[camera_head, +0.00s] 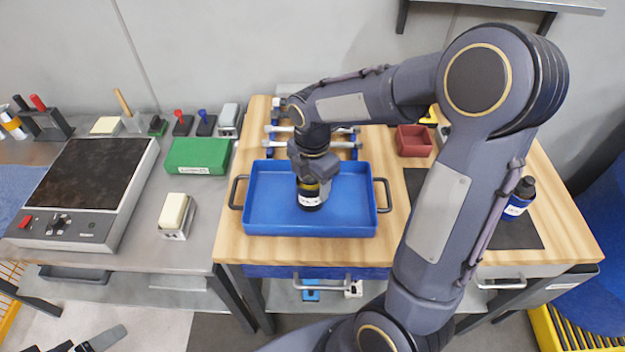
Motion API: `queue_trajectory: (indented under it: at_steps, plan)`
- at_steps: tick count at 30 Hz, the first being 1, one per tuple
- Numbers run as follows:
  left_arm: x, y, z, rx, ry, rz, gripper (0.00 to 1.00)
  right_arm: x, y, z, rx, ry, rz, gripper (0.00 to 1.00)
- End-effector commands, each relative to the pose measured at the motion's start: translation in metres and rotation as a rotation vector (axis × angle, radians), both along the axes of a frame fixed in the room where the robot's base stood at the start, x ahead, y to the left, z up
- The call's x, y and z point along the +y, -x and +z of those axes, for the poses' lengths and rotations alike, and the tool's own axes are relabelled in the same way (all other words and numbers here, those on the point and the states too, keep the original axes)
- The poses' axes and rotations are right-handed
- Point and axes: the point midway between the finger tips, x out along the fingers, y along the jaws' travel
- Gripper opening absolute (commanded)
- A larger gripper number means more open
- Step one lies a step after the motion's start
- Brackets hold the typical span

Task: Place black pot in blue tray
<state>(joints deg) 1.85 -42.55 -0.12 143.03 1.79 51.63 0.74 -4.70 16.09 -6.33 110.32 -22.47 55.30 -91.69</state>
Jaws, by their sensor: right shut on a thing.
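The blue tray (265,215), with dark side handles, sits on the wooden table top. The black pot (310,199), with a white label, is upright inside the outline of the tray, near its middle. My right gripper (313,180) reaches down over the tray and is shut on the pot. The gripper covers the top of the pot. I cannot tell whether the pot's base touches the tray floor. My left gripper is not in view.
A dark bottle with a blue label (519,199) stands on a black mat (512,234) at the right. A dark red bin (413,141) stands behind. A green box (198,156), a white block on a stand (175,213) and a hot plate (90,185) are on the left bench.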

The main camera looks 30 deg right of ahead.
Motion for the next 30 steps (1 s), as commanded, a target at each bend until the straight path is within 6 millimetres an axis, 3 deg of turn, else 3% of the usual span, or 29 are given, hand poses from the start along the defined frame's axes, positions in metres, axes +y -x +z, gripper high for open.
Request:
queue_trajectory:
  at_steps: [5,6,10,22,30]
  plan:
    - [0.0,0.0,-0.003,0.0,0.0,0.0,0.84,0.0,0.0,-0.004,-0.001,0.0,0.0,0.32]
    - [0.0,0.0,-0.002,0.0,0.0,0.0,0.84,0.0,0.0,-0.003,0.0,0.0,0.001,0.62]
    - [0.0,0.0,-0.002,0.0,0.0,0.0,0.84,0.0,0.0,-0.003,0.0,0.0,0.001,0.79]
    - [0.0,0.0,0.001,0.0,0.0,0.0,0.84,0.0,-0.001,0.006,-0.003,0.0,0.0,0.8]
    - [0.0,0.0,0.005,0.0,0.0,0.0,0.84,0.0,-0.001,0.06,-0.007,0.0,0.001,0.8]
